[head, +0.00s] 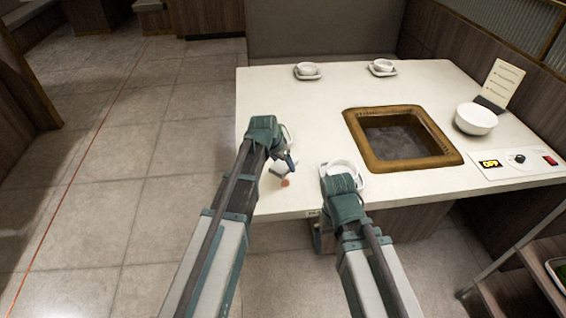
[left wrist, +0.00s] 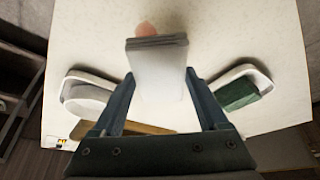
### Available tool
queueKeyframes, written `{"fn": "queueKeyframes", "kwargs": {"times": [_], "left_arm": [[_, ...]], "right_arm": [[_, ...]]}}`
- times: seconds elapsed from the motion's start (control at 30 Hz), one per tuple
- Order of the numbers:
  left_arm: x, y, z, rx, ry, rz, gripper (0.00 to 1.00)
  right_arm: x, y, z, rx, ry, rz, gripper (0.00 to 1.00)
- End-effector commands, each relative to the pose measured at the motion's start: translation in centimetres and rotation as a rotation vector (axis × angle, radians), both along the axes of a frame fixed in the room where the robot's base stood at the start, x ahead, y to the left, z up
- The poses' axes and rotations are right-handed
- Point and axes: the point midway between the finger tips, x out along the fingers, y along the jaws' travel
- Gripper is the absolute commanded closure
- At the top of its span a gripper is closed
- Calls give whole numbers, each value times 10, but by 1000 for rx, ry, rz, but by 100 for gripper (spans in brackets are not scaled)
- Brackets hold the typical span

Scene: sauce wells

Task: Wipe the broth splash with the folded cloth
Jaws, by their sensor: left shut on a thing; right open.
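The folded cloth (left wrist: 158,80) is a pale grey-white pad with layered edges in the left wrist view. My left gripper (left wrist: 160,85) is shut on it, with one finger on each side. In the head view the cloth (head: 278,169) is at the table's near left corner under my left gripper (head: 289,164). The broth splash (head: 285,183) is a small reddish spot just in front of the cloth. In the left wrist view the splash (left wrist: 146,29) shows just past the cloth's edge, which may hide part of it. My right gripper (head: 338,172) is open; its fingertips are mostly hidden.
A white tray (head: 359,182) lies by my right gripper. A wood-framed well (head: 447,160), a white bowl (head: 476,119) and a control panel (head: 518,164) are to the right. Two cups stand at the back.

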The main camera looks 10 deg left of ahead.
Motion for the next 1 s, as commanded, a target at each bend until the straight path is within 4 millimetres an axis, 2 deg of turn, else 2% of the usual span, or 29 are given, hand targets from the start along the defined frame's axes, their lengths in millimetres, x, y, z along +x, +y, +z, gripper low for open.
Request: {"fn": "queueKeyframes", "kwargs": {"times": [0.17, 0.5, 1.0], "left_arm": [[0, 0, 5, 0, 0, 0, 68], [0, 0, 32, 0, 0, 0, 68], [0, 0, 30, 0, 0, 0, 68]], "right_arm": [[0, 0, 5, 0, 0, 0, 0], [0, 0, 32, 0, 0, 0, 0], [0, 0, 30, 0, 0, -1, 0]]}}
